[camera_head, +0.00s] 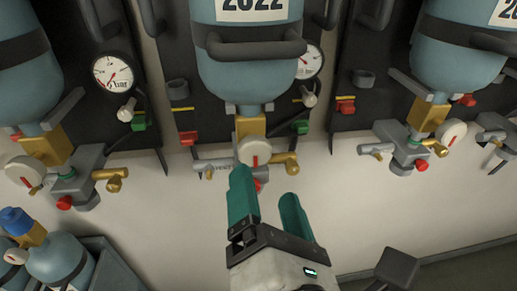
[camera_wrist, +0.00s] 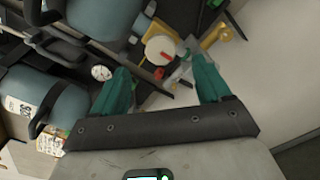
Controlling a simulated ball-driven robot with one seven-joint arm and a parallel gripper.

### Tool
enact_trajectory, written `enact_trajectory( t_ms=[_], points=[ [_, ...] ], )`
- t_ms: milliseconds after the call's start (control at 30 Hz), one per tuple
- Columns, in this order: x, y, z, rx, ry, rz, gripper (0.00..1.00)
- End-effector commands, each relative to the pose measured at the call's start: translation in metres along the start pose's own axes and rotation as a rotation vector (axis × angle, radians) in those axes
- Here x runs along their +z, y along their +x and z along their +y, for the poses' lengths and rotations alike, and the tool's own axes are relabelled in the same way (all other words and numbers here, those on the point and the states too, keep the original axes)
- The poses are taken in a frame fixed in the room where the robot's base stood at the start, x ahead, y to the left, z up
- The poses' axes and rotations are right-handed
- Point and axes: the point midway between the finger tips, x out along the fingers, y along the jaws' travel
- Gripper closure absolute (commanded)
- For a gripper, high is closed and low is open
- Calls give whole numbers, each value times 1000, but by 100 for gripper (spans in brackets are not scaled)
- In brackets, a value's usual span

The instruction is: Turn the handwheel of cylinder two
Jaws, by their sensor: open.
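The middle blue cylinder (camera_head: 240,75) hangs valve-down on a dark back panel, with a label reading 2022. Below its brass neck is a white round handwheel (camera_head: 254,151) with a red mark. It also shows in the wrist view as a white handwheel (camera_wrist: 161,50), ahead of and between the green fingertips. My gripper (camera_head: 264,188) is open and empty, with its fingers just below the handwheel in the head view. The left fingertip covers part of the valve's lower parts. I cannot tell whether the fingers touch anything. No number two is readable on a cylinder.
A brass outlet (camera_head: 286,163) and a grey fitting (camera_head: 213,165) flank the handwheel. Similar sets hang left and right, with white handwheels (camera_head: 25,172) and (camera_head: 451,134). A grey crate (camera_head: 107,262) with blue cylinders stands lower left.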

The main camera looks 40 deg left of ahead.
Motion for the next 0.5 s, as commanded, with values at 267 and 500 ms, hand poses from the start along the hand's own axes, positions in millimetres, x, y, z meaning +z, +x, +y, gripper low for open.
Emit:
enact_trajectory(
  t_ms=[267, 500],
  points=[
    [1, 49, 1, -3, 1, 2, 23],
    [1, 82, 0, -4, 3, 2, 23]
  ],
)
